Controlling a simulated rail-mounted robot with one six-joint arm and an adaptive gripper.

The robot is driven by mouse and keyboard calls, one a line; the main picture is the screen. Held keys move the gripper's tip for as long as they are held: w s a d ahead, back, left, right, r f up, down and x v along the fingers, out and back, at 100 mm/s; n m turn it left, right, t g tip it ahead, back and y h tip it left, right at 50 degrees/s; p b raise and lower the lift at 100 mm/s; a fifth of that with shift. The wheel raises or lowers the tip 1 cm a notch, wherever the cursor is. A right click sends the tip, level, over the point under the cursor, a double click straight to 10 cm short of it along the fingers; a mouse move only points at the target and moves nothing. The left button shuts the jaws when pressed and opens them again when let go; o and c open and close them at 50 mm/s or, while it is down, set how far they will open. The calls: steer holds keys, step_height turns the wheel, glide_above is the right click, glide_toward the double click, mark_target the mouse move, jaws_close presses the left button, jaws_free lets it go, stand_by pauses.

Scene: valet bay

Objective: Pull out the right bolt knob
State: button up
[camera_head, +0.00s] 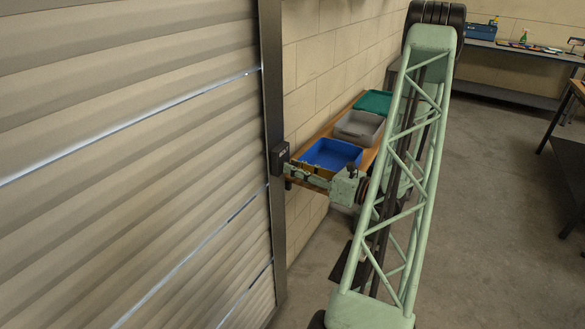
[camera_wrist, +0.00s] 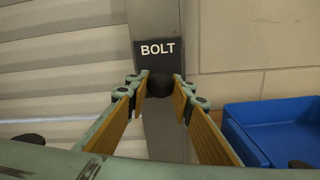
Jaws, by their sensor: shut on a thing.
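The right bolt knob (camera_wrist: 160,86) is a round black knob just below a black plate (camera_wrist: 160,50) lettered BOLT in the wrist view. The plate is fixed to the dark door post (camera_head: 271,110) at the right edge of the slatted shutter, and it also shows in the head view (camera_head: 280,156). My gripper (camera_wrist: 160,90) has its two fingers on either side of the knob and is shut on it. In the head view my gripper (camera_head: 291,173) reaches left to the post just below the plate; the knob itself is hidden there.
A blue tray (camera_head: 334,146), a grey tray (camera_head: 357,139) and a green tray (camera_head: 373,114) stand on a wooden bench (camera_head: 370,157) by the block wall, close behind my gripper. The slatted shutter (camera_head: 130,140) fills the left.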

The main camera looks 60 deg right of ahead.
steer(key=shift+s, duration=1.4)
steer(key=o, duration=1.2)
steer(key=shift+s+d, duration=0.1)
steer(key=shift+s, duration=0.15)
steer(key=shift+s+d, duration=0.15)
steer(key=shift+s, duration=2.8)
steer(key=shift+s+d, duration=0.1)
steer(key=shift+s, duration=2.8)
